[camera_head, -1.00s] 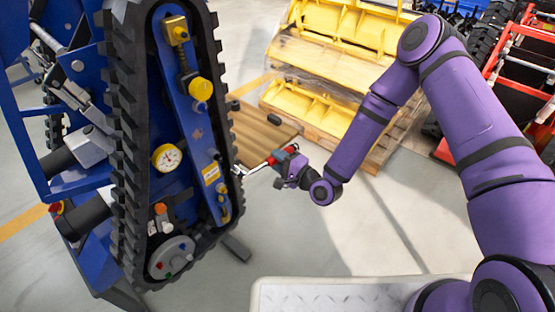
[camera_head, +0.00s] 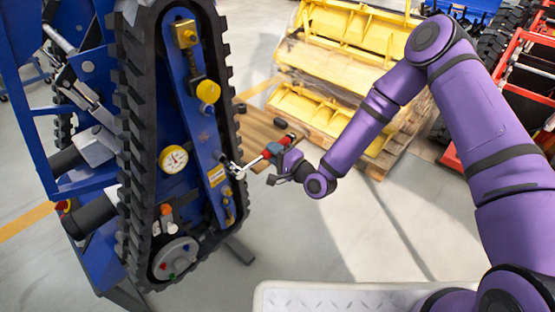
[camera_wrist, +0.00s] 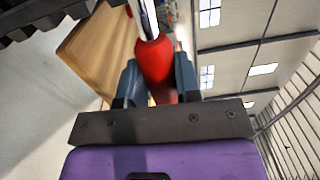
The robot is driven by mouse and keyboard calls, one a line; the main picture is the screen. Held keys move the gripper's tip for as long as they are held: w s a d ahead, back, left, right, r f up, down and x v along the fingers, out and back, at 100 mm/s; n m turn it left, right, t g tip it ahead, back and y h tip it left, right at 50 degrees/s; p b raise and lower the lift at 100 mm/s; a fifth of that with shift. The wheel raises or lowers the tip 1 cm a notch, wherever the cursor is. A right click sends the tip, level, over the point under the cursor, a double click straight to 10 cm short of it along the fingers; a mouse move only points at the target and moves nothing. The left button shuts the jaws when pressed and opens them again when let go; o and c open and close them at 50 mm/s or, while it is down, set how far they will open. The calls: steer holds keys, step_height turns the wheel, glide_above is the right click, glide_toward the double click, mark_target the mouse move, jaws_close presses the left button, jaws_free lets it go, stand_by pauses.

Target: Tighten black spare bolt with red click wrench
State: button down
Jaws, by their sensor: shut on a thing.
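The red click wrench has a red handle (camera_head: 282,145) and a bright metal shaft pointing left and down. My gripper (camera_head: 280,161) is shut on the red handle; the wrist view also shows the handle (camera_wrist: 155,60) between the two dark fingers. The wrench head (camera_head: 236,171) is at the right side of the blue tracked carrier (camera_head: 205,130), in front of the black track, near the yellow label. I cannot tell whether it touches a bolt. The black spare bolt cannot be made out for certain; the wrench head and small fittings crowd that spot.
The black rubber track (camera_head: 140,150) rings the carrier, with a gauge (camera_head: 174,159) and yellow knobs on its plate. A wooden table (camera_head: 262,130) with small dark parts stands behind the wrench. Yellow frames (camera_head: 345,60) sit on pallets farther back.

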step_height(320, 180, up, 5)
steer(key=n, duration=0.4)
steer(key=shift+a+f, duration=0.1)
steer(key=shift+f, duration=0.05)
steer(key=s+r+n, duration=0.1)
steer(key=n, duration=0.1)
steer(key=a+r+n, duration=0.1)
steer(key=r+n, duration=0.1)
steer(key=s+a+r+n, duration=0.1)
steer(key=r, duration=0.1)
steer(key=shift+s+r+n, duration=0.15)
steer(key=shift+s+n, duration=0.15)
steer(key=shift+n, duration=0.1)
steer(key=shift+w+a+r+g+y, duration=0.2)
steer(key=shift+w+a+g+y, duration=0.1)
steer(key=shift+w+a, duration=0.85)
stand_by(3.1)
steer(key=shift+d, duration=0.1)
stand_by(0.4)
steer(key=shift+n, duration=0.3)
steer(key=c, duration=1.4)
jaws_free()
jaws_close()
steer(key=shift+w, duration=0.1)
